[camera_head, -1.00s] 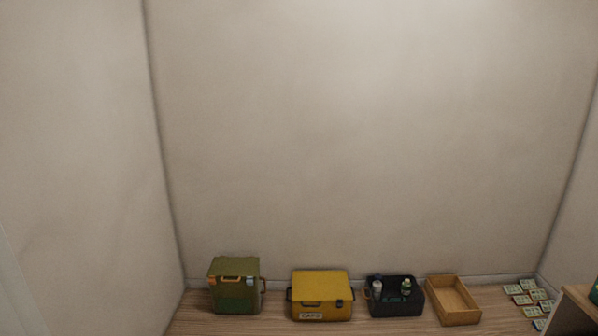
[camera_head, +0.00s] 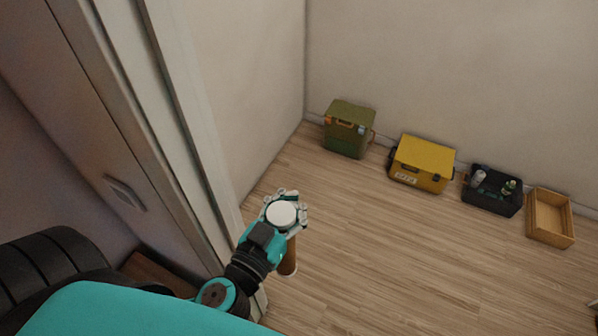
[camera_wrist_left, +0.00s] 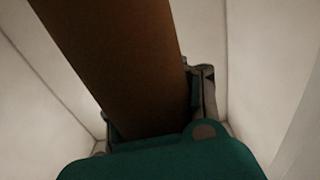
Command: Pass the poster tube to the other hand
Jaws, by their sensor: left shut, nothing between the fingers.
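The poster tube (camera_head: 289,256) is brown, with a pale end low in the head view. A white round cap, apparently its near end, shows at my left gripper (camera_head: 290,201). The tube stands close against this gripper, partly hidden by my teal wrist. In the left wrist view the brown tube (camera_wrist_left: 115,60) crosses the picture from the top down to the gripper and covers much of the fingers. The left gripper is shut; the contact between fingers and tube is hidden. My right gripper is not in view.
A green box (camera_head: 348,131), a yellow box (camera_head: 421,163), a black crate (camera_head: 492,204) holding bottles and a wooden tray (camera_head: 551,222) stand along the wall on the wooden floor. A pale door frame (camera_head: 170,120) stands close left of my left arm. The middle floor is clear.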

